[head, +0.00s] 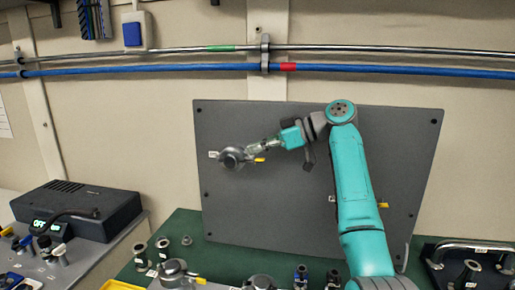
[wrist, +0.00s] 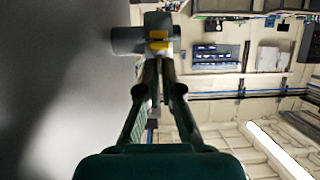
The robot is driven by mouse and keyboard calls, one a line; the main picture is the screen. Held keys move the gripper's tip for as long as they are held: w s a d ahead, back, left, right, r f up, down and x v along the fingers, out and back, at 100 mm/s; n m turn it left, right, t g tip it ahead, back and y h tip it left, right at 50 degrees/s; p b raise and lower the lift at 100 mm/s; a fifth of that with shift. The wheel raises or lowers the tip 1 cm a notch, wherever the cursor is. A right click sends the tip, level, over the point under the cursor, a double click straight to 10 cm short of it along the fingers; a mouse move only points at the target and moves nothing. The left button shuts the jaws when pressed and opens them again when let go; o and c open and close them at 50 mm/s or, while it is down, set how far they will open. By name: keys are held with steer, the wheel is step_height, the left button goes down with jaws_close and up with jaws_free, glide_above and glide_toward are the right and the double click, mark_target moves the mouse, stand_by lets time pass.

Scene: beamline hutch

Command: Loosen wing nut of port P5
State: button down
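A round grey port fitting (head: 232,157) sits on the left part of the dark grey upright panel, with a small white label (head: 213,154) to its left that is too small to read. A yellow wing nut (head: 259,159) sticks out on its right. My gripper (head: 251,148) is at the right side of this fitting, close to the wing nut. In the wrist view, my fingers run close together up to the yellow wing nut (wrist: 159,34) in front of the grey fitting (wrist: 127,40). Whether the tips grip the nut or only sit against it is unclear.
The panel (head: 290,215) carries another label and yellow part (head: 383,205) partly behind my arm. More fittings (head: 173,272) stand on the green bench (head: 215,258) below. A black box reading OFF (head: 80,212) is at left. Rails cross the wall above.

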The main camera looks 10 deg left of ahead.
steer(key=shift+f, duration=0.2)
steer(key=c, duration=1.4)
jaws_free()
steer(key=shift+o, duration=0.2)
steer(key=shift+r, duration=0.1)
steer(key=v, duration=1.2)
